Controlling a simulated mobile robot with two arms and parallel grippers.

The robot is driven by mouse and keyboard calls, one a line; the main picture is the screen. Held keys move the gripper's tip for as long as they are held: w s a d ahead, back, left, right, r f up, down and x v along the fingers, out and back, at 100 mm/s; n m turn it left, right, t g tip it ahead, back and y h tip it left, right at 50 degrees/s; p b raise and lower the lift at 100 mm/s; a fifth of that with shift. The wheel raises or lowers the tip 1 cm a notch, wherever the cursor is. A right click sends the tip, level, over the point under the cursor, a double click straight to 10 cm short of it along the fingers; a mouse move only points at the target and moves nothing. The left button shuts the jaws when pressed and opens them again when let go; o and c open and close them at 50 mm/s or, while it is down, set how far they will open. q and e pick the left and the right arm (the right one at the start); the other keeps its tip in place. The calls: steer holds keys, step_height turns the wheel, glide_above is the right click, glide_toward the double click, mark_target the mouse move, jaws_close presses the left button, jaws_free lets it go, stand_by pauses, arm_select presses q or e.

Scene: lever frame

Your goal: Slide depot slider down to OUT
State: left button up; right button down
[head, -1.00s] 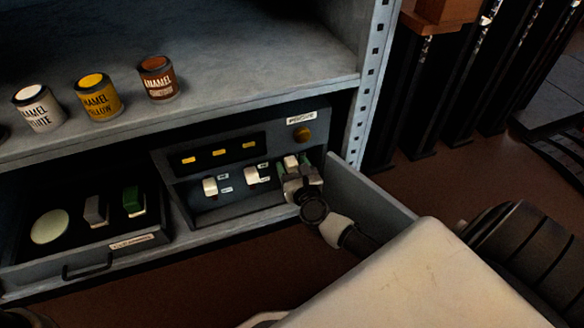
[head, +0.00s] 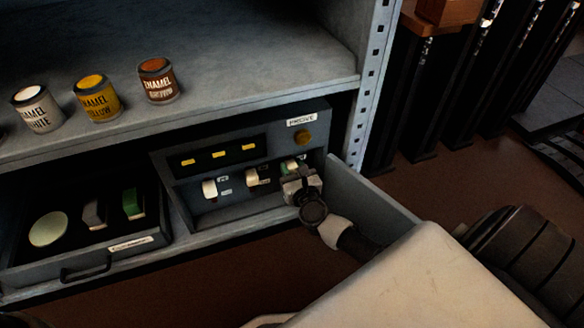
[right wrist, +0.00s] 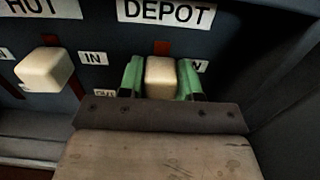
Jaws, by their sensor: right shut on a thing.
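The depot slider is a cream block knob (right wrist: 160,78) below the DEPOT label (right wrist: 166,12) in the right wrist view. A strip of its red slot shows above the knob. The IN label (right wrist: 200,66) beside it is partly covered; the lower slot and its OUT label are hidden behind my gripper. My right gripper (right wrist: 161,82) is shut on the knob, with one green fingertip at each side. In the head view, the right gripper (head: 296,168) is at the rightmost slider of the grey control box (head: 245,208).
The HUT slider knob (right wrist: 43,70) sits left of the depot slider. A grey side panel (head: 370,195) stands close right of my gripper. An open drawer (head: 95,262) holds several items at left. Paint cans, including a yellow one (head: 99,106), stand on the shelf above.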

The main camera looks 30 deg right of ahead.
step_height(320, 180, down, 6)
steer(key=b, duration=0.5)
steer(key=shift+f, duration=0.1)
steer(key=c, duration=0.8)
jaws_free()
steer(key=shift+o, duration=0.2)
steer(key=shift+s, duration=0.15)
